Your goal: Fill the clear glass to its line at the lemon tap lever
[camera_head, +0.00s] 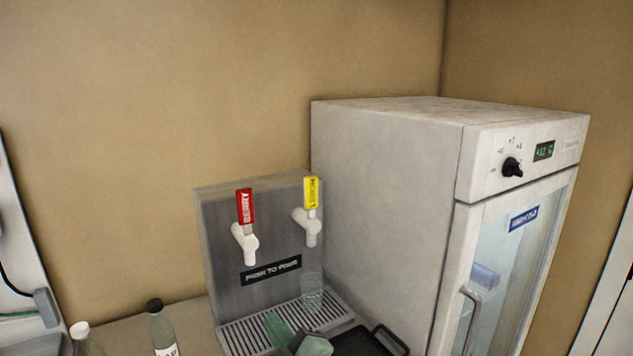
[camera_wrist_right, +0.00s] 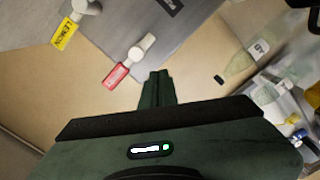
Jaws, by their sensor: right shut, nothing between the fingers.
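The clear glass (camera_head: 312,290) stands upright on the drip tray below the lemon tap. It looks empty, and its line is too faint to make out. The lemon tap has a yellow lever (camera_head: 311,192) standing upright above a white spout (camera_head: 307,227); the lever also shows in the right wrist view (camera_wrist_right: 65,33). My right gripper (camera_head: 276,326) is low at the front of the dispenser, apart from the glass and below the levers. Its fingers (camera_wrist_right: 157,76) are shut and empty in the right wrist view. My left gripper is not in view.
The red berry lever (camera_head: 245,206) is left of the lemon one on the steel dispenser (camera_head: 225,250). The drip tray (camera_head: 240,337) is below. Bottles (camera_head: 162,328) stand at left. A tall fridge (camera_head: 385,190) closes off the right side. Space above the dispenser is free.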

